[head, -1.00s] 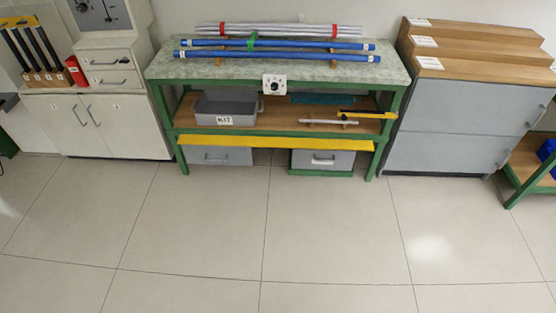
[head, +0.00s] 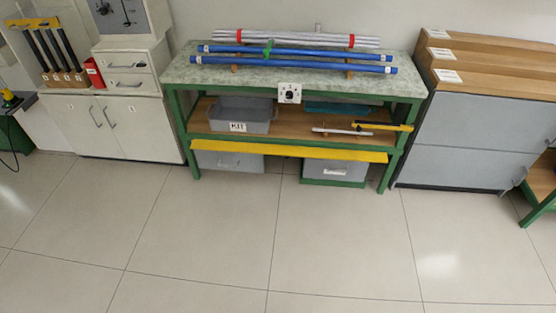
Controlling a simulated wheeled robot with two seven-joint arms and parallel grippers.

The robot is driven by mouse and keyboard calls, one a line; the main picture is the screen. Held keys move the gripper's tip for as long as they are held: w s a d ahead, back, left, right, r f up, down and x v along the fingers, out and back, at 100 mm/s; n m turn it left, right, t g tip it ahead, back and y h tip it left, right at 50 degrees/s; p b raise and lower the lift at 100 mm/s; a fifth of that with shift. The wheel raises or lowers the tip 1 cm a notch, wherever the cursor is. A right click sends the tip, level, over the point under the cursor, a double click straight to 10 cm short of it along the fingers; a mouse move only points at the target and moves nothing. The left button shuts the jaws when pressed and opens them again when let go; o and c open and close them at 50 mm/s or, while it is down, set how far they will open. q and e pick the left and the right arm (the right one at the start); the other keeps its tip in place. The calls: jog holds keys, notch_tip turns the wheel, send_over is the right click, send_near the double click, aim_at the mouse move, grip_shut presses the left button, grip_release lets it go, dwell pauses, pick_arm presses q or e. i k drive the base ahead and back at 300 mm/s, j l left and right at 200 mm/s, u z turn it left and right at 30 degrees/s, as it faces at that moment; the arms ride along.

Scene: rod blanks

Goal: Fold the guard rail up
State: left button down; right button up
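A long yellow rail (head: 290,151), which looks like the guard rail, runs along the front of the green-framed workbench (head: 176,125). It sits below the middle wooden shelf and above the grey drawer boxes, with its broad face showing, so it appears folded down. Blue rods (head: 292,60) and a bundle of pale rods (head: 285,37) with red bands lie on supports on the bench top. A grey bin marked KIT (head: 258,122) stands on the shelf. Neither of my grippers is in the head view.
Open tiled floor (head: 230,240) lies in front of the bench. A white cabinet (head: 130,130) stands to the left, with a red binder (head: 94,74) and dark upright rods beside its drawers. A grey cabinet (head: 465,130) with wooden steps stands to the right.

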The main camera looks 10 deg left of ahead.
aim_at(287, 151)
jog(key=i+j+z, duration=0.3)
jog(key=z, duration=0.2)
jog(key=i+j+z, duration=0.3)
jog(key=z, duration=0.2)
jog(key=k+j, duration=0.05)
jog(key=j, duration=0.05)
